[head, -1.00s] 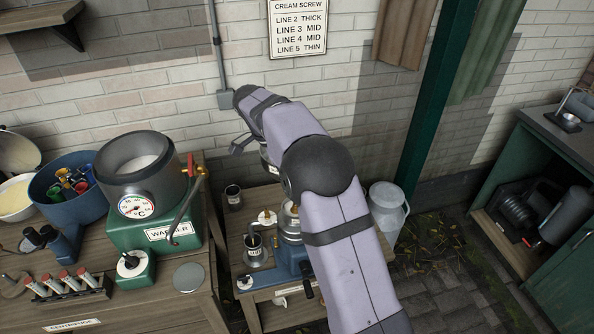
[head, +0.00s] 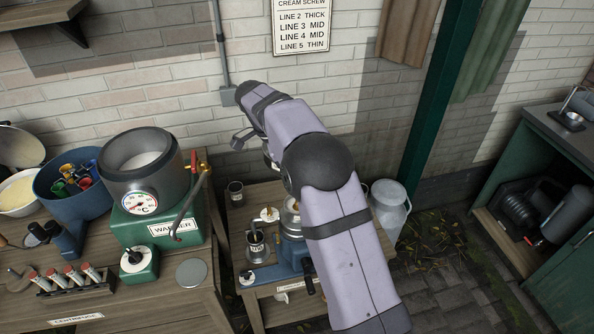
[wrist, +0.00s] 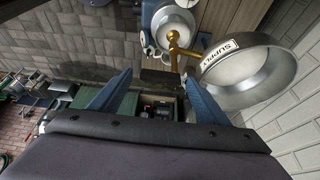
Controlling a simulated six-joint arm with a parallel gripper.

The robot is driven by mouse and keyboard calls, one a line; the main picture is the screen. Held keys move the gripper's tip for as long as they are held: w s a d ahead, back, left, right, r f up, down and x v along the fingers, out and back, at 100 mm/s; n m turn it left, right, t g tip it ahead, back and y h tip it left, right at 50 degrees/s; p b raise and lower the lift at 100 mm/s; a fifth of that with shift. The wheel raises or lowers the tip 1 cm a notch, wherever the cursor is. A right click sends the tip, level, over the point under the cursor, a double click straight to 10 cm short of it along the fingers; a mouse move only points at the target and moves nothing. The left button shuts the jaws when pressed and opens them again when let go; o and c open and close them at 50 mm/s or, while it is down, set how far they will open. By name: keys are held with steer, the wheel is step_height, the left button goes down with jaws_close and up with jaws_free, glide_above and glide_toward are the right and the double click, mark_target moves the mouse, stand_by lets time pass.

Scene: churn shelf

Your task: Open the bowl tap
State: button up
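The supply bowl (wrist: 235,75) is a grey metal bowl labelled SUPPLY, at the right of the wrist view. A brass tap (wrist: 174,46) with a crosspiece sticks out from its side, near the top centre. My gripper (wrist: 158,74) shows two blue fingers spread apart with nothing held between them. The tap appears just beyond the right fingertip; I cannot tell whether they touch. In the head view my arm hides most of the bowl and the tap.
A blue-based machine (head: 290,255) stands on the small wooden table beneath my arm. The green warmer (head: 150,222) with its grey pot is to the left. A milk can (head: 390,208) stands to the right. The brick wall (head: 340,110) is close behind my arm.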

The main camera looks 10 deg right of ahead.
steer(key=shift+r, duration=0.15)
steer(key=b+v, duration=0.1)
steer(key=v, duration=0.6)
stand_by(0.6)
steer(key=s+f+n+y, duration=0.1)
steer(key=s+f+n, duration=0.3)
steer(key=s, duration=0.6)
steer(key=s+d+f+n+y, duration=0.1)
steer(key=s+f+n+y, duration=0.1)
steer(key=s+f+n, duration=0.3)
steer(key=s+f+n+y, duration=0.1)
steer(key=s+f+n, duration=0.4)
steer(key=s+n, duration=0.4)
steer(key=s, duration=0.5)
steer(key=shift+s+d, duration=0.2)
steer(key=shift+s, duration=0.15)
steer(key=shift+f, duration=0.1)
